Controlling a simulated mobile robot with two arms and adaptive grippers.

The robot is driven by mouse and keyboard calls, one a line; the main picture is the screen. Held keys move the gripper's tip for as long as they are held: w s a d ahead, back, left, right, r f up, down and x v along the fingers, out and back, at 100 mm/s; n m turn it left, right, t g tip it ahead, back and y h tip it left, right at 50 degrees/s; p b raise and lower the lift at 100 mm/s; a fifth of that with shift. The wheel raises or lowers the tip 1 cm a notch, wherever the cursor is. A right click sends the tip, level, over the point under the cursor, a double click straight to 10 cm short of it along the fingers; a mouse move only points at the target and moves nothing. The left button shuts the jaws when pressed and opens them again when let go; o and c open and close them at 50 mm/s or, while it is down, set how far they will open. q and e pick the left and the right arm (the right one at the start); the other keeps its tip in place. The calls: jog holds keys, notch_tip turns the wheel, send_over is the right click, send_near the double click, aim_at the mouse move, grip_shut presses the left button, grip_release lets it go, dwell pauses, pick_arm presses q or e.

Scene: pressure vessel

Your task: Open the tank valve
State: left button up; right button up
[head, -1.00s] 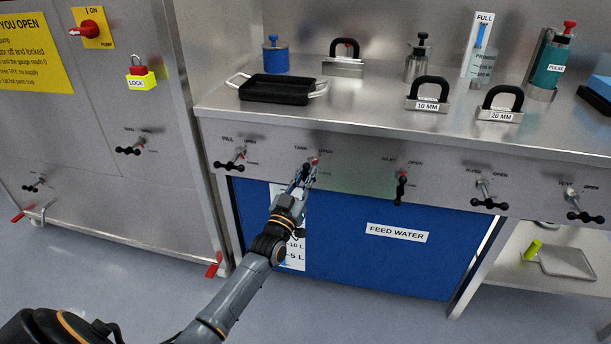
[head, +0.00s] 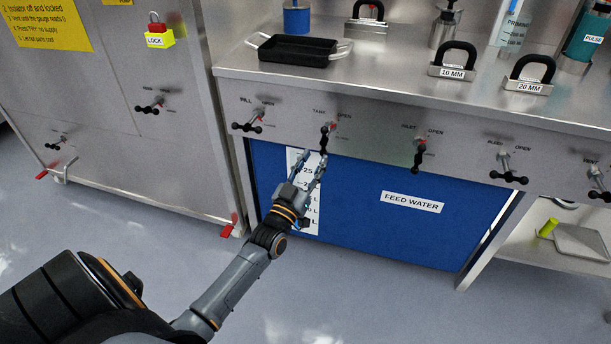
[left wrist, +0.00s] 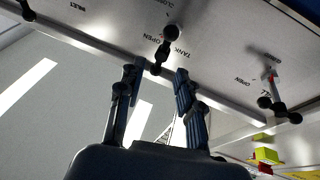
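The tank valve (head: 325,137) sits on the grey panel under the counter edge. Its dark bar handle with black knobs stands roughly upright, close to the OPEN mark at its upper right. In the left wrist view the valve (left wrist: 162,50) is at upper middle beside the words TANK and OPEN. My left gripper (head: 314,155) is open and empty just below and in front of the handle. In the left wrist view its fingers (left wrist: 160,68) are spread, with the handle's lower knob appearing between the tips. Contact cannot be told. My right gripper is not in view.
The fill valve (head: 248,124) is to the left and the inlet valve (head: 419,154) to the right on the same panel. The blue feed water front (head: 370,230) lies below. A black tray (head: 292,51) stands on the counter. The floor in front is clear.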

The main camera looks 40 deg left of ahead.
pick_arm(q)
jog(key=shift+v, duration=2.3)
jog(key=shift+d+f, duration=0.1)
